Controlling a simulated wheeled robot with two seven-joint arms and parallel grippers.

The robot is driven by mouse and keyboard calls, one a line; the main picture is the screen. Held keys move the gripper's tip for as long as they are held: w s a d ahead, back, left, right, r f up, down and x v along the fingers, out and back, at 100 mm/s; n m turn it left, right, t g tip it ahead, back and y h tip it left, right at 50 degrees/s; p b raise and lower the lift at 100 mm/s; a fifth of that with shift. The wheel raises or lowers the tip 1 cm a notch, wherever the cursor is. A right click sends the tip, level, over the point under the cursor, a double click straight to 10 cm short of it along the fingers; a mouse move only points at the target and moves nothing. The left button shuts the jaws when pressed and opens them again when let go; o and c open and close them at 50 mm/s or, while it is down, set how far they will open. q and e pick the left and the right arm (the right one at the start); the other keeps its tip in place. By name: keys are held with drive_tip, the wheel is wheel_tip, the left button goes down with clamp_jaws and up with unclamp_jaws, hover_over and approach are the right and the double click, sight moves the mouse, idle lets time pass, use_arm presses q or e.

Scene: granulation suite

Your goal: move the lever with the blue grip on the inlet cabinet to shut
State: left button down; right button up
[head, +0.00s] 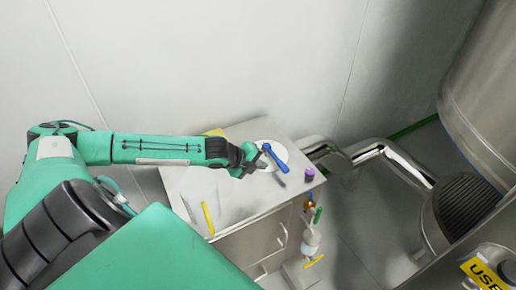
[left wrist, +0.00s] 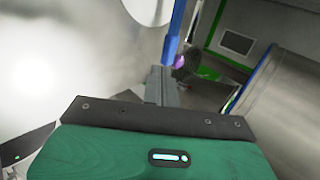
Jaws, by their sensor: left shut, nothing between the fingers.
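The lever with the blue grip (head: 275,158) sits on a round white plate (head: 283,150) on top of the inlet cabinet (head: 262,215). The grip slants from upper left to lower right in the head view. My left gripper (head: 260,161) is shut and empty, just left of the blue grip; I cannot tell whether they touch. In the left wrist view the blue grip (left wrist: 175,32) stands just beyond the fingers (left wrist: 164,85), and the plate (left wrist: 150,8) is partly cut off. The arm hides part of the cabinet's top. My right gripper is not in view.
A purple knob (head: 309,174) is at the cabinet's right edge. A yellow handle (head: 208,218) is at its front left. Green (head: 317,216) and yellow (head: 314,261) handles stand at the right side. Shiny pipes (head: 385,155) and a steel vessel (head: 480,95) lie further right.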

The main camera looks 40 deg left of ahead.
sight(275, 158)
use_arm(q)
drive_tip(key=shift+p+x, duration=0.55)
drive_tip(key=shift+x, duration=2.9)
drive_tip(key=shift+d, duration=0.1)
